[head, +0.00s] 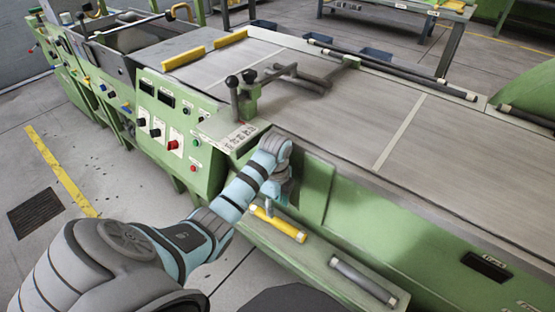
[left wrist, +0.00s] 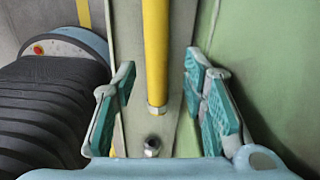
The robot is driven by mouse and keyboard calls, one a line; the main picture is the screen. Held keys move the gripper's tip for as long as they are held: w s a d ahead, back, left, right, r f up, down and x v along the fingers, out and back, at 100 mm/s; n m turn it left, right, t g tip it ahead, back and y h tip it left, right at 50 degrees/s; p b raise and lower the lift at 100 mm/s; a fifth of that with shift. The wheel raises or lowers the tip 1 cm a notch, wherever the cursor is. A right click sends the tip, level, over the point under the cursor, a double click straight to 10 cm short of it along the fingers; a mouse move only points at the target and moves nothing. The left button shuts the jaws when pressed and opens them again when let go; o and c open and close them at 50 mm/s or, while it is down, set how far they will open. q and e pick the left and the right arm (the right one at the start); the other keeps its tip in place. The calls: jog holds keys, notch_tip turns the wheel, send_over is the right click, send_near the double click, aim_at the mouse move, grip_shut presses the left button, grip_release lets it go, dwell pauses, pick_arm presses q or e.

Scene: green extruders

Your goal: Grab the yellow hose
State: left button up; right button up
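The yellow hose (head: 278,224) is a short straight tube with pale metal ends, lying on the low green ledge of the machine. In the left wrist view the yellow hose (left wrist: 155,50) runs up the picture, with its metal end and a bolt-like fitting (left wrist: 152,146) below it. My left gripper (head: 284,199) hangs just above the hose's upper-left end. Its teal fingers (left wrist: 158,92) are apart, one on each side of the hose line, and I see no contact. My right gripper is not in view.
A grey hose (head: 362,279) lies farther along the same ledge (head: 318,252). The green machine wall (head: 350,205) rises close beside it. The control panel (head: 170,125) with knobs is to the left, and black levers (head: 236,88) stand above.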

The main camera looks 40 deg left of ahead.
aim_at(276, 219)
pick_arm(q)
jog(key=f+b, duration=0.1)
jog(key=f, duration=0.1)
jog(key=f+b, duration=0.1)
jog(key=f, duration=0.1)
jog(key=f+b, duration=0.1)
jog(key=f, duration=0.1)
jog(key=shift+s+d+f, duration=0.15)
jog(key=shift+s+f, duration=0.1)
jog(key=shift+f, duration=0.15)
jog(key=shift+r, duration=0.1)
grip_shut()
